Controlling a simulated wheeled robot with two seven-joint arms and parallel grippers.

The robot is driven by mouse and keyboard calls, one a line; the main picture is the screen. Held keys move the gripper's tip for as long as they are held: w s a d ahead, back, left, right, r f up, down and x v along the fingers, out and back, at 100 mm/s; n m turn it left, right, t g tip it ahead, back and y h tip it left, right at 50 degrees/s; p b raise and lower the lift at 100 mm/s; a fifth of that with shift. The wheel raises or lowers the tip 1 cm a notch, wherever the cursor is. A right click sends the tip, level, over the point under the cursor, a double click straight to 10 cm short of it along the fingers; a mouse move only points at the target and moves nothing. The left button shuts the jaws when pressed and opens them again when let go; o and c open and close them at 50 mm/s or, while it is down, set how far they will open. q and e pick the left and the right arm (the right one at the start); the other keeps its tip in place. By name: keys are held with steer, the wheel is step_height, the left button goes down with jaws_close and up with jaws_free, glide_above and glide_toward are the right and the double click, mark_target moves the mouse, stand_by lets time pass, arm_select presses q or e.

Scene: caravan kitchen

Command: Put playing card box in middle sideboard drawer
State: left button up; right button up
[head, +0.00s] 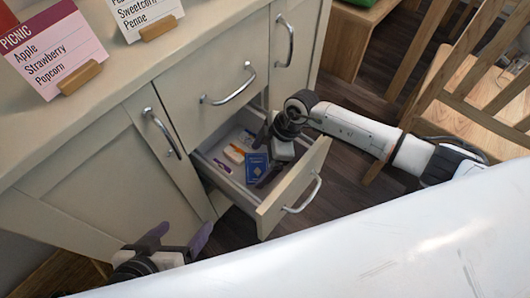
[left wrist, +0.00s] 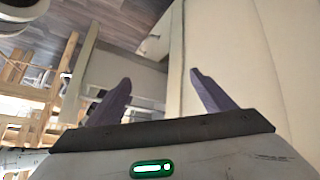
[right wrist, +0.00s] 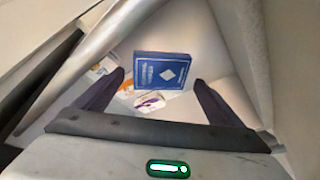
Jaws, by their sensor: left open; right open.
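The blue playing card box (head: 257,167) is inside the open sideboard drawer (head: 297,186), near other small items. In the right wrist view the card box (right wrist: 161,69) shows its face with a white diamond, tilted and framed between my fingertips. My right gripper (head: 265,155) is open and reaches down into the drawer, beside the box. Gaps show between the box and both fingers in the right wrist view. My left gripper (head: 181,236) is open and empty, low in front of the sideboard; its spread fingers show in the left wrist view (left wrist: 162,82).
A closed drawer (head: 205,80) sits above the open one, with cupboard doors on either side. Several list cards (head: 50,45) stand on the sideboard top. A small white and orange item (head: 235,153) lies in the drawer. A wooden chair (head: 480,90) stands at right.

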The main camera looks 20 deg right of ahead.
arm_select(q)
steer(key=a+r+t+p, duration=0.1)
steer(key=p, duration=0.1)
steer(key=s+a+r+n+t+p, duration=0.1)
steer(key=a+r+p, duration=0.1)
steer(key=p, duration=0.1)
steer(key=shift+s+r+y, duration=0.2)
steer(key=shift+y, duration=0.2)
arm_select(e)
steer(key=v, duration=1.2)
steer(key=shift+r, duration=0.2)
steer(key=shift+a, duration=0.1)
